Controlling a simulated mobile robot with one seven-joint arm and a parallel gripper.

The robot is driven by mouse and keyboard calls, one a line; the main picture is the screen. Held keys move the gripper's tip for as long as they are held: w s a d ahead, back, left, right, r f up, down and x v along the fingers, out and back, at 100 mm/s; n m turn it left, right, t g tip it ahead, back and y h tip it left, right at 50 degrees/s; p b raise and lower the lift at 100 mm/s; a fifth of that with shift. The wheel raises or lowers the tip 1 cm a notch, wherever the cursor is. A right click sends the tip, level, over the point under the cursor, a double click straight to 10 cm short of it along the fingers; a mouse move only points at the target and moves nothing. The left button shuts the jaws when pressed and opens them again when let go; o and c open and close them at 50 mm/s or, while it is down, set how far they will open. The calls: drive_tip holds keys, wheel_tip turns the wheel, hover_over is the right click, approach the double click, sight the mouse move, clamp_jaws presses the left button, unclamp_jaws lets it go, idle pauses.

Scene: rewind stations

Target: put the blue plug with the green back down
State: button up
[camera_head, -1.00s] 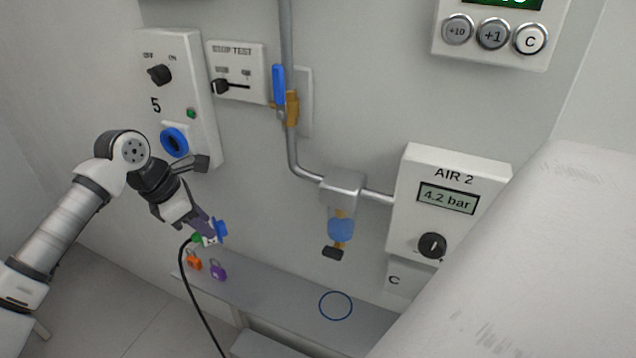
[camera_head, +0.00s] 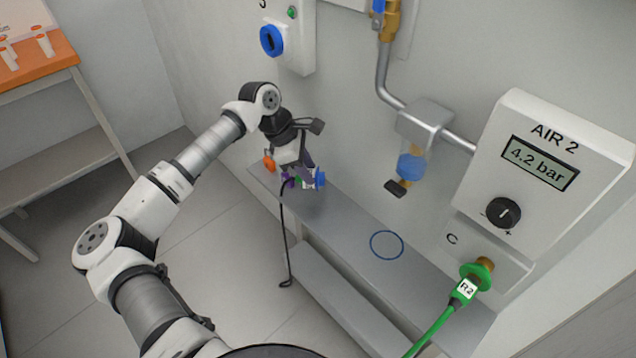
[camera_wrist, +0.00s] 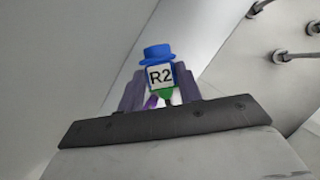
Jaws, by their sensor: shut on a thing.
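The plug has a blue front (camera_head: 320,178), a white label and a green back (camera_head: 299,181), with a black cable (camera_head: 283,235) hanging from it. My gripper (camera_head: 308,174) is shut on it, near the far left end of the grey shelf (camera_head: 338,216). In the wrist view the plug (camera_wrist: 157,53) sits between my gripper's fingers (camera_wrist: 160,85), blue end away from the palm, label reading R2. I cannot tell its exact height over the shelf. A thin blue ring (camera_head: 371,244) marks the shelf to the right of the plug, empty inside.
An orange padlock (camera_head: 268,161) and a partly hidden purple one (camera_head: 288,181) are beside my gripper. A green plug labelled R2 (camera_head: 467,289) sits under the AIR 2 panel (camera_head: 545,215). A blue-bowled filter (camera_head: 411,166) hangs above the shelf. A blue socket (camera_head: 271,41) is on the wall.

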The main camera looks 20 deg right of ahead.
drive_tip(key=shift+f, duration=2.25)
drive_tip(key=shift+f, duration=0.2)
drive_tip(key=o, duration=1.1)
drive_tip(key=shift+r, duration=0.1)
drive_tip(key=shift+r+p, duration=0.2)
drive_tip(key=shift+p, duration=0.1)
drive_tip(key=b+v, duration=0.1)
drive_tip(key=v, duration=1.1)
drive_tip(key=shift+b, duration=0.3)
drive_tip(key=shift+d, duration=0.1)
